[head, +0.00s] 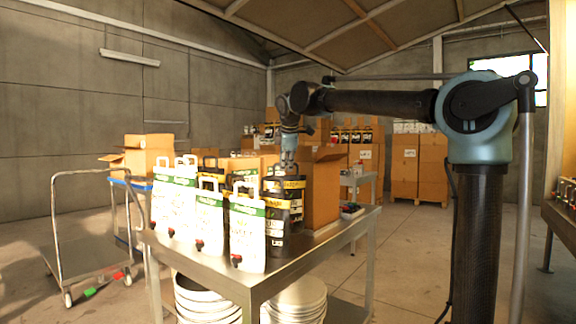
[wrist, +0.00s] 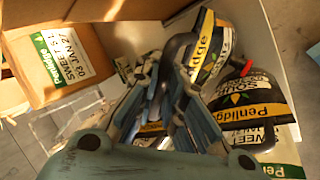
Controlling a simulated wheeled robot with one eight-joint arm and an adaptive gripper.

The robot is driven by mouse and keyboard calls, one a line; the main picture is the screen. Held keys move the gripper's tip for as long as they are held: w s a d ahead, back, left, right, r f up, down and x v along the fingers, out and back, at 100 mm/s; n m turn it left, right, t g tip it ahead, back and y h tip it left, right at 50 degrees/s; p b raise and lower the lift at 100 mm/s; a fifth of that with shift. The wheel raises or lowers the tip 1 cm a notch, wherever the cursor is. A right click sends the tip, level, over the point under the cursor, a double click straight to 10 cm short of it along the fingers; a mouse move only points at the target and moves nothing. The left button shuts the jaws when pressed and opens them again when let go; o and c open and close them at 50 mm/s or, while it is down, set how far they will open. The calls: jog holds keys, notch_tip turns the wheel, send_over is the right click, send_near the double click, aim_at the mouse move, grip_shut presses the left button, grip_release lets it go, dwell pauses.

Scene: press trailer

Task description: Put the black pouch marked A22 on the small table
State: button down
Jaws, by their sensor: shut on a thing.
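Black pouches with yellow and white labels stand at the right back of the pouch group on the metal table (head: 300,250). My gripper (head: 289,168) reaches down to the top of one black pouch (head: 290,190). In the wrist view my gripper (wrist: 165,85) is shut on the upper part of a black pouch (wrist: 205,50), which the fingers partly cover. Another black pouch (wrist: 245,100) is beside it. No A22 mark can be read on any of them.
White pouches with green labels (head: 247,235) crowd the metal table's front left. A cardboard box (head: 322,190) stands right beside the black pouches, with a small dark tray (head: 351,210) near it. White buckets (head: 298,300) are below. A cart (head: 85,245) is at left.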

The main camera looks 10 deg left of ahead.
aim_at(295, 185)
jog(key=shift+f, duration=2.05)
jog(key=c, duration=1.7)
grip_release()
jog(key=shift+f, duration=0.1)
